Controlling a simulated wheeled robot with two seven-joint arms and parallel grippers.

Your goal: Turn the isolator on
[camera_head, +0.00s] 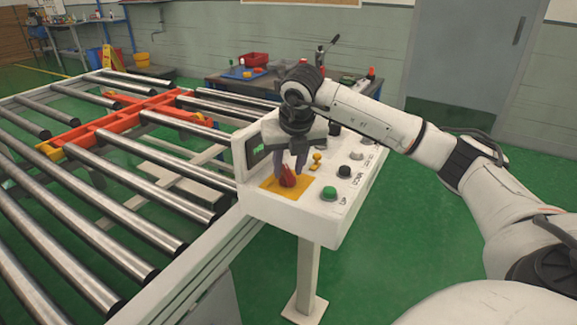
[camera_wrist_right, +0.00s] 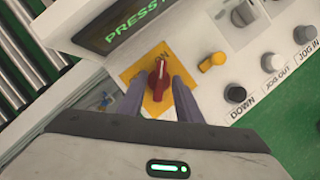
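The isolator is a red rotary knob (camera_head: 287,178) on a yellow plate (camera_head: 272,184), at the near left of the white control panel (camera_head: 283,208). In the right wrist view the red knob (camera_wrist_right: 158,76) points up the picture, on its yellow plate (camera_wrist_right: 136,68). My right gripper (camera_head: 291,168) is above the plate. Its two grey-purple fingers (camera_wrist_right: 157,88) are apart, one to each side of the knob, with yellow showing between each finger and the knob. Whether a fingertip touches it I cannot tell. My left gripper is not in view.
A display with green text (camera_wrist_right: 127,22) sits beside the knob. A roller conveyor (camera_head: 110,210) with an orange frame lies left; a workbench stands behind.

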